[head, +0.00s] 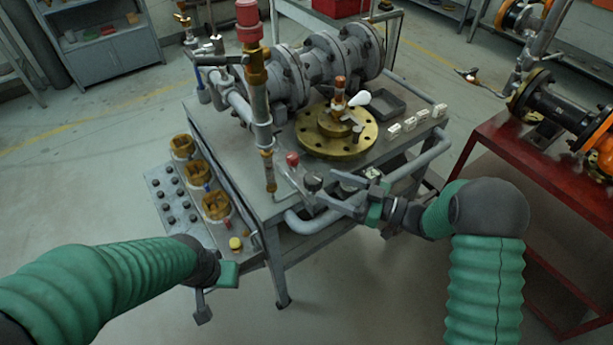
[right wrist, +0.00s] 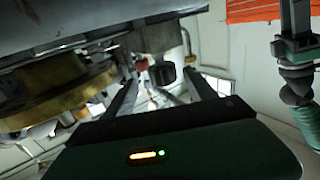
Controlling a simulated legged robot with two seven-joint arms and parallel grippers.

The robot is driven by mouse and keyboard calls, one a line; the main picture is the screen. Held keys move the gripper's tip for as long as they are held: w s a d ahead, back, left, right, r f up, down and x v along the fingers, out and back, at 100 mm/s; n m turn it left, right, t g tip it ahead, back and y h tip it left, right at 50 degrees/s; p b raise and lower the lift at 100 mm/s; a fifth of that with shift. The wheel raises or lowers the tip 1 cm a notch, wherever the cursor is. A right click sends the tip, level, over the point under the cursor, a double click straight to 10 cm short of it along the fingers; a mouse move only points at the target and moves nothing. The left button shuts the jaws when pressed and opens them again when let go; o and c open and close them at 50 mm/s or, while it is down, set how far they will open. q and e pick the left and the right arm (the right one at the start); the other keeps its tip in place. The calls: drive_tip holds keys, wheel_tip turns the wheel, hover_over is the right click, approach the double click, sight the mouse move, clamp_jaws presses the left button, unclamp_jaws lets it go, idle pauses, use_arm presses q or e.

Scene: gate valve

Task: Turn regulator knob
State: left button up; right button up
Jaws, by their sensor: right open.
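A dark round knob (head: 312,183) sits on the pipework at the front edge of the grey table, beside a small red knob (head: 292,158). I take the dark one for the regulator knob. My right gripper (head: 330,197) is open, with its fingers pointing left toward the dark knob. In the right wrist view, the dark knob (right wrist: 162,74) shows between the two spread fingers (right wrist: 160,84), near their tips; I cannot tell whether they touch it. My left gripper (head: 204,303) hangs in front of the table at the lower left, and its jaw opening is unclear.
The table (head: 235,180) carries a brass flange (head: 338,140), a large grey valve body (head: 322,65) and a vertical pipe with a red top (head: 247,14). A side panel with several brass fittings (head: 216,205) is at left. A red bench (head: 540,170) stands at right.

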drive_tip(key=x, duration=0.8)
drive_tip(key=shift+s+a+b, duration=0.15)
drive_tip(key=shift+s+b, duration=0.1)
drive_tip(key=shift+b, duration=0.05)
drive_tip(key=shift+w+a+r, duration=0.1)
drive_tip(key=shift+w+a, duration=0.05)
drive_tip(key=shift+w, duration=0.05)
drive_tip(key=c, duration=1.4)
